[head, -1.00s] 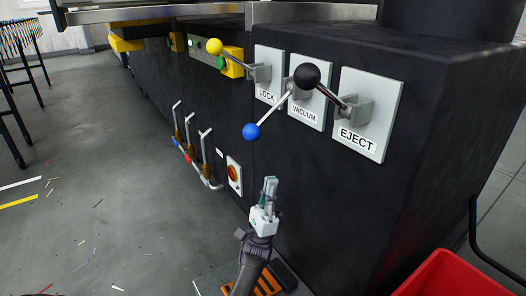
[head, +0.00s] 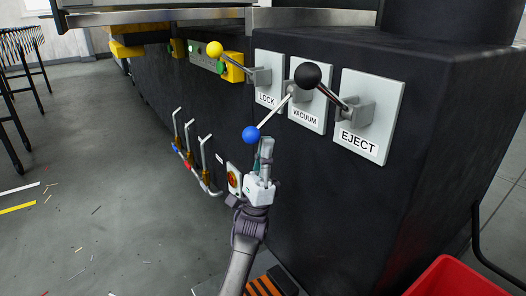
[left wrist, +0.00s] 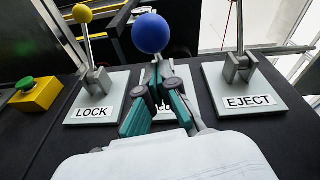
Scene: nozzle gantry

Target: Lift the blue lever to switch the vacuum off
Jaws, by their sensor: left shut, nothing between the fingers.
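The blue lever's ball (head: 250,133) hangs down and left on a light rod from its pivot on the VACUUM plate (head: 305,117). My left gripper (head: 266,142) is shut and empty. Its tips point up, just below and right of the blue ball in the head view; whether they touch it I cannot tell. In the left wrist view the blue ball (left wrist: 150,33) stands beyond the shut fingertips (left wrist: 161,68), which hide much of the VACUUM label. My right gripper is not in view.
The yellow-knobbed LOCK lever (head: 215,49) is to the left and the black-knobbed EJECT lever (head: 308,75) to the right. Several pipe handles (head: 189,137) and a red rotary switch (head: 234,180) sit lower on the black cabinet. A red bin (head: 462,280) is at lower right.

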